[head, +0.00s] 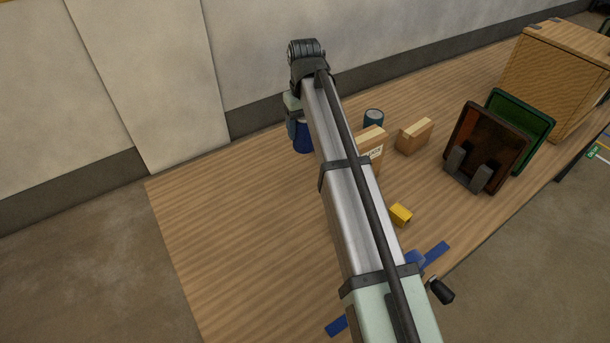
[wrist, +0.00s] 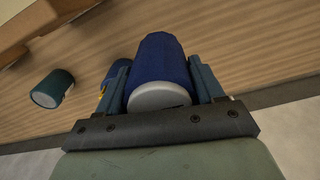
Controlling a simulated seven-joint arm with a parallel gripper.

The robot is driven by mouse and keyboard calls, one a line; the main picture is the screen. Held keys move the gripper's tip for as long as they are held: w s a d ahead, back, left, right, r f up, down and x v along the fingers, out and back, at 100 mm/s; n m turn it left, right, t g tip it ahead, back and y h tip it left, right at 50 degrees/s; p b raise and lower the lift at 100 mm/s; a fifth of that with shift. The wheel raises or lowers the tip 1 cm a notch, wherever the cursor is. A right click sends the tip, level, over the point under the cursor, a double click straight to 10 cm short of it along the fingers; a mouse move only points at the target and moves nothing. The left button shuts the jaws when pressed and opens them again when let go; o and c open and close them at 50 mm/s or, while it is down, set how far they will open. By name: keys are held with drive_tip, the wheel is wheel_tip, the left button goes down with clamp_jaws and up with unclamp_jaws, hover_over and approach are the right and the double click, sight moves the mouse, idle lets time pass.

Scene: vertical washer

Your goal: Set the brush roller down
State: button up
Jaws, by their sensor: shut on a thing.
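The brush roller (wrist: 161,62), a dark blue cylinder with a pale white end, sits between the two fingers of my gripper (wrist: 158,72) in the wrist view. My gripper is shut on it. In the head view my gripper (head: 292,116) is at the far left part of the wooden table (head: 215,240), partly hidden by my arm. A blue part of the roller (head: 303,139) shows below it. I cannot tell whether the roller touches the table. A second blue piece (wrist: 124,68) shows just left of the roller in the wrist view, partly hidden by a finger.
A dark teal cylinder (head: 373,115) and cardboard boxes (head: 414,135) stand right of my arm. A yellow box (head: 401,215) is nearer. Brown (head: 487,138) and green (head: 533,128) trays lean in a rack before a wooden crate (head: 556,75). The table's left part is clear.

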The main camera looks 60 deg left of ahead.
drive_tip(key=shift+s+d+f, duration=0.15)
drive_tip(key=shift+d, duration=0.2)
drive_tip(key=shift+s+d+f, duration=0.1)
drive_tip(key=shift+d, duration=0.25)
drive_tip(key=shift+f, duration=4.9)
drive_tip(key=shift+f, duration=0.1)
drive_tip(key=o, duration=1.2)
wheel_tip(320, 180, up, 12)
drive_tip(key=shift+r, duration=0.1)
